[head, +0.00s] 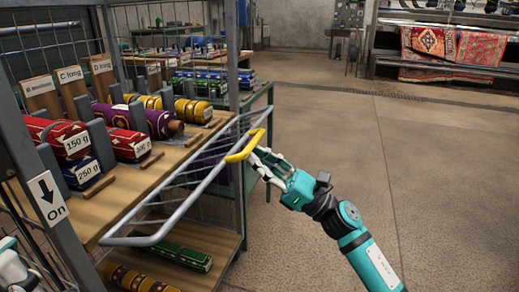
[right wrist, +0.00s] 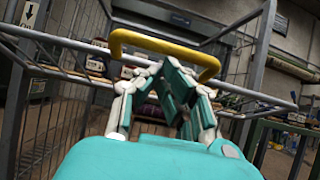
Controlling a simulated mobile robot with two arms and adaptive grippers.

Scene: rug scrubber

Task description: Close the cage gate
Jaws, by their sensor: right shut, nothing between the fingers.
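The cage gate (head: 178,213) is a grey tube frame with wire mesh. It stands out from the front of the shelf cage at a slant. Its yellow handle (head: 245,146) is at the far right end. My right gripper (head: 257,153) is shut and empty, with its fingertips right at the handle; I cannot tell whether they touch it. In the right wrist view the yellow handle (right wrist: 165,45) arches over the fingers of my right gripper (right wrist: 160,75). A bit of my left arm's end (head: 10,265) shows at the lower left edge; its fingers cannot be made out.
The wooden shelf (head: 130,190) holds rolled rugs with weight labels, and a lower shelf holds more rolls. An "On" sign (head: 47,198) hangs on the near post. A green table (head: 258,100) stands behind the cage. The concrete floor (head: 430,160) to the right is clear.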

